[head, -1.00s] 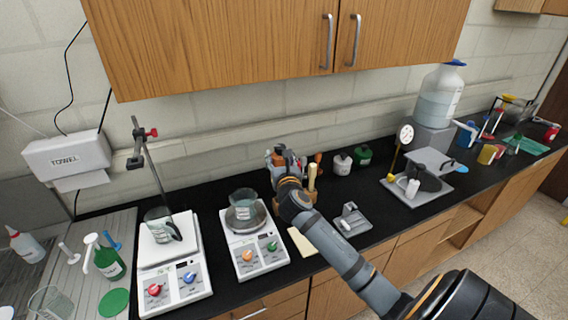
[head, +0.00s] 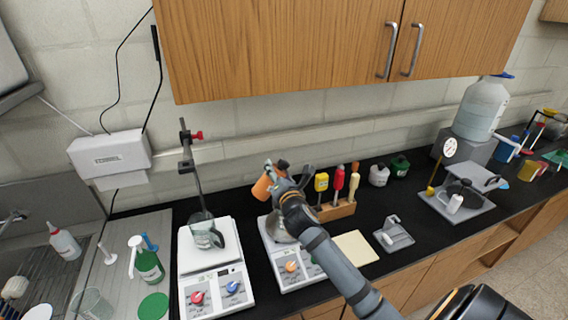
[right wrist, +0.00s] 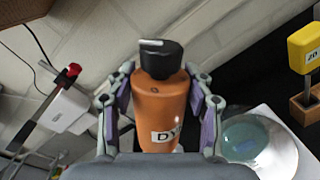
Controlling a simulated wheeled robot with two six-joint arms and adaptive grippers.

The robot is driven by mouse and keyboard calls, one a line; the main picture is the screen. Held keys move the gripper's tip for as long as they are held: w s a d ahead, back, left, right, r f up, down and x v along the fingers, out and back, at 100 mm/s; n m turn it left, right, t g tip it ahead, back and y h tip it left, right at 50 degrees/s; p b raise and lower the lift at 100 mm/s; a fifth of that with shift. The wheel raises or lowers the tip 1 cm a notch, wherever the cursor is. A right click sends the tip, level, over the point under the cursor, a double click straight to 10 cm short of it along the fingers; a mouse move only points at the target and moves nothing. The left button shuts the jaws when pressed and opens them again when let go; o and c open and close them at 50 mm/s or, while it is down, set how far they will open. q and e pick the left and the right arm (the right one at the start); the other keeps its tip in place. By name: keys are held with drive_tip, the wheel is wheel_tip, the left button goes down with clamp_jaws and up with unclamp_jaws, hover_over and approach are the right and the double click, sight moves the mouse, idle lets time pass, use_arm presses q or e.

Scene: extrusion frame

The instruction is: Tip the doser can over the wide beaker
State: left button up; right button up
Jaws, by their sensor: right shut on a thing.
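The doser can is orange with a black cap and a partly visible label. It shows in the head view (head: 262,187) and upright in the picture in the right wrist view (right wrist: 160,105). My right gripper (head: 275,180) is shut around its sides; it also shows in the right wrist view (right wrist: 162,90). The can looks tilted in the head view, held above the right hotplate. A wide glass beaker with pale teal content (right wrist: 258,142) stands on that hotplate, beside and below the can. In the head view it is mostly hidden behind my gripper. My left gripper is out of view.
A second beaker (head: 204,236) stands on the left hotplate (head: 190,262), under a stand with a clamp (head: 190,140). A wooden rack (head: 336,211) with coloured-handled tools is to the right. A cream pad (head: 355,248) lies in front. Wooden cabinets (head: 300,50) hang above.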

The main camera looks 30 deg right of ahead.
drive_tip(key=f+m, duration=0.1)
drive_tip(key=f+m+b, duration=0.1)
drive_tip(key=f+m, duration=0.1)
drive_tip(key=shift+a+m+y, duration=0.3)
drive_tip(key=shift+a+y, duration=0.05)
drive_tip(key=shift+y, duration=0.05)
drive_tip(key=f+m+b, duration=0.1)
drive_tip(key=m, duration=0.1)
drive_tip(key=f+m+b, duration=0.4)
drive_tip(key=shift+w+a+m+y, duration=0.1)
drive_tip(key=shift+a+m+y, duration=0.15)
drive_tip(key=shift+m+y, duration=0.15)
use_arm(q)
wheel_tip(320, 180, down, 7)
drive_tip(key=b, duration=0.1)
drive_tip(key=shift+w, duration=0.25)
use_arm(e)
drive_tip(key=m, duration=0.4)
drive_tip(key=shift+d+y, duration=0.25)
drive_tip(key=shift+y, duration=0.05)
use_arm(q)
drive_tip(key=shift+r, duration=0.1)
